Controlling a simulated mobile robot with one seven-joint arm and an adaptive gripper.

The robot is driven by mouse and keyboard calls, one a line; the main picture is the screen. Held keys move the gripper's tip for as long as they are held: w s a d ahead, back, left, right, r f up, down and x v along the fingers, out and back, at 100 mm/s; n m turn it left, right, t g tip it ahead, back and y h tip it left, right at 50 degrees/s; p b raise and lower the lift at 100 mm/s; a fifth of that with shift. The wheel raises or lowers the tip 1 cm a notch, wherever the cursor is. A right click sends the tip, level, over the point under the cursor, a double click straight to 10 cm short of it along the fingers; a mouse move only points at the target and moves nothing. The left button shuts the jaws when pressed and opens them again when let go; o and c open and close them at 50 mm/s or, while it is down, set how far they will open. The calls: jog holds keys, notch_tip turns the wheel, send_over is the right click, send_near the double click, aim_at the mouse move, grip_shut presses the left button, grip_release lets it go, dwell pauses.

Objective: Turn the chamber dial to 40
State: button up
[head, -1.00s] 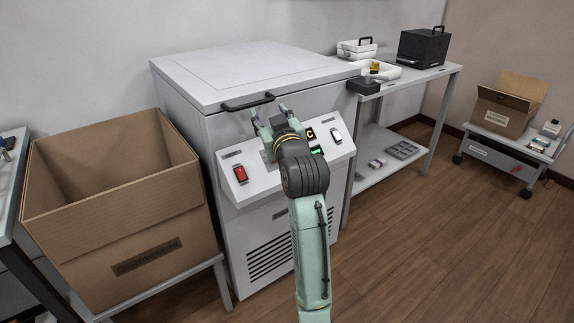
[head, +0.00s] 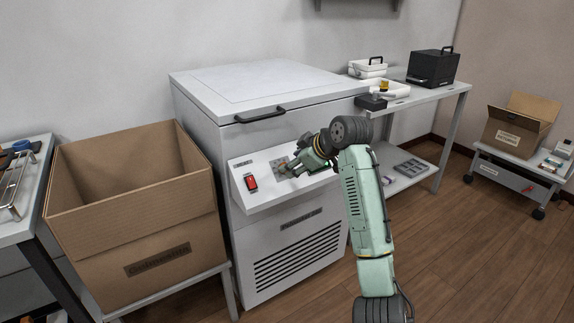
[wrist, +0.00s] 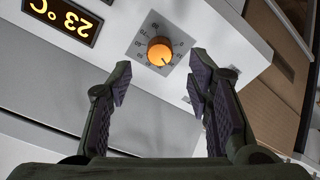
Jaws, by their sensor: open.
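The chamber dial (wrist: 160,51) is a round orange knob on a grey square scale plate, seen in the wrist view. A dark pointer mark shows on its lower right edge, but the number it meets is too small to read. In the head view the dial's plate (head: 281,170) shows on the sloped white panel of the chamber (head: 300,225), with the knob hidden by my gripper. My gripper (head: 288,168) is close to the panel. In the wrist view its two fingers (wrist: 158,82) are wide apart and empty, with the dial beyond them, not between the pads.
An orange display (wrist: 62,17) reads 23 °C beside the dial. A red switch (head: 251,183) is left of the dial. A black lid handle (head: 260,116) juts out above the panel. A cardboard box (head: 135,215) stands to the left; a side table (head: 430,97) stands to the right.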

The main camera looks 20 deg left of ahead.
jog(key=x, duration=0.5)
grip_shut()
dwell(0.6)
